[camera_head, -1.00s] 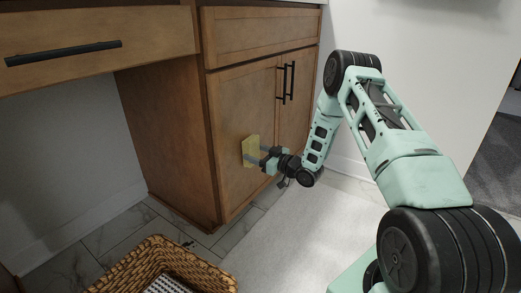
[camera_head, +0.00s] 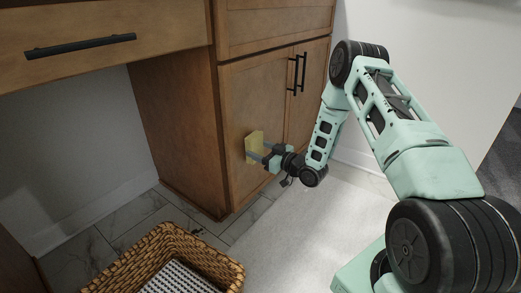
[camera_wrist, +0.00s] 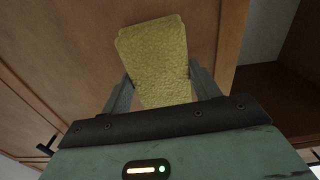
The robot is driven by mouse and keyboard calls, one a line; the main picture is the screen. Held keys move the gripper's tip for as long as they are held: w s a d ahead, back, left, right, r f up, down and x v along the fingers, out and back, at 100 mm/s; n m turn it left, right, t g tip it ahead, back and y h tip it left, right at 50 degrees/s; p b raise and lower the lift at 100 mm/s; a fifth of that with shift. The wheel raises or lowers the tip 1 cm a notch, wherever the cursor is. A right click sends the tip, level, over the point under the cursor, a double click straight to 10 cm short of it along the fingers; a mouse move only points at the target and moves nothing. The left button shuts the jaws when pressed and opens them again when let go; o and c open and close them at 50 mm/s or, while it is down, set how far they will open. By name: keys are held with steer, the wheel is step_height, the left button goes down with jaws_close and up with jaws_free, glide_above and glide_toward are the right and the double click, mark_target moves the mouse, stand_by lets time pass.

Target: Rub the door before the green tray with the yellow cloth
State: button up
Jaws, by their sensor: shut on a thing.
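The yellow cloth (camera_head: 254,146) is a flat, stiff-looking piece held upright against the left cabinet door (camera_head: 243,105). My gripper (camera_head: 265,153) is shut on the cloth, one finger on each side of it. In the wrist view the cloth (camera_wrist: 156,58) stands out between the fingers (camera_wrist: 160,90) and lies over the brown wood of the door (camera_wrist: 80,40). It looks to be touching the door or very close to it; I cannot tell which. I see no green tray in these views.
A woven basket (camera_head: 225,268) with a checked lining stands on the floor at the bottom. A drawer with a black handle (camera_head: 80,46) is at upper left. Black door handles (camera_head: 298,75) are right of the cloth. A pale rug (camera_head: 300,235) covers the floor by the cabinet.

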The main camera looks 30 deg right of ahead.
steer(key=shift+p+v, duration=0.65)
steer(key=shift+v, duration=2.3)
steer(key=shift+s, duration=0.1)
steer(key=p+v, duration=0.1)
steer(key=v, duration=0.2)
steer(key=shift+r, duration=0.1)
